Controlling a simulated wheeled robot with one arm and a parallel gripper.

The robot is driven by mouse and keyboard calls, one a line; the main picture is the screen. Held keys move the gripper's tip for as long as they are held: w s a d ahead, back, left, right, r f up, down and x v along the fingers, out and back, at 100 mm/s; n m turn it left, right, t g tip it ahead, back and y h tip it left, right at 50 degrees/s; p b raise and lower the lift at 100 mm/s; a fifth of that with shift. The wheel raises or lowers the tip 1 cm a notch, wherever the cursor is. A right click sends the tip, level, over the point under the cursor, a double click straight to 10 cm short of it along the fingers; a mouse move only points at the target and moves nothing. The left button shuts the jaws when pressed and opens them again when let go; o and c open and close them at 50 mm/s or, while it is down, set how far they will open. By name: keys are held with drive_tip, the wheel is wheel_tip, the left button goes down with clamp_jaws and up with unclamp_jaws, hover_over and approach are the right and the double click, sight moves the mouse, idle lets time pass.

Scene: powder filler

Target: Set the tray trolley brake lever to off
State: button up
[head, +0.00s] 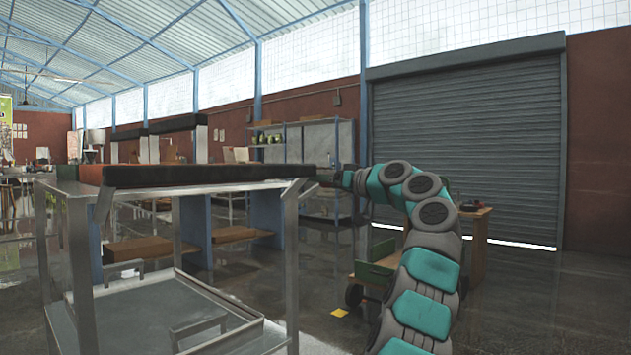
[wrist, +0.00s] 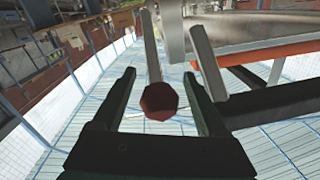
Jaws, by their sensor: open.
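The tray trolley (head: 190,184) is a grey metal frame at the left of the head view, with a lower shelf. In the wrist view, a dark red faceted knob (wrist: 159,101) shows between the two fingers of my gripper (wrist: 159,70). A grey bar (wrist: 150,45) runs up from the knob and looks like the brake lever's shaft. The fingers are open, with a gap on both sides of the knob. In the head view my gripper (head: 328,176) is small and dark at the trolley's upper right corner; the lever cannot be made out there.
An orange-edged dark slab (head: 150,175) lies along the trolley top. Another grey post (wrist: 207,62) stands close to my right finger in the wrist view.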

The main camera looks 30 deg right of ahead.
drive_tip(key=shift+w, duration=0.15)
clamp_jaws()
idle(0.5)
idle(0.9)
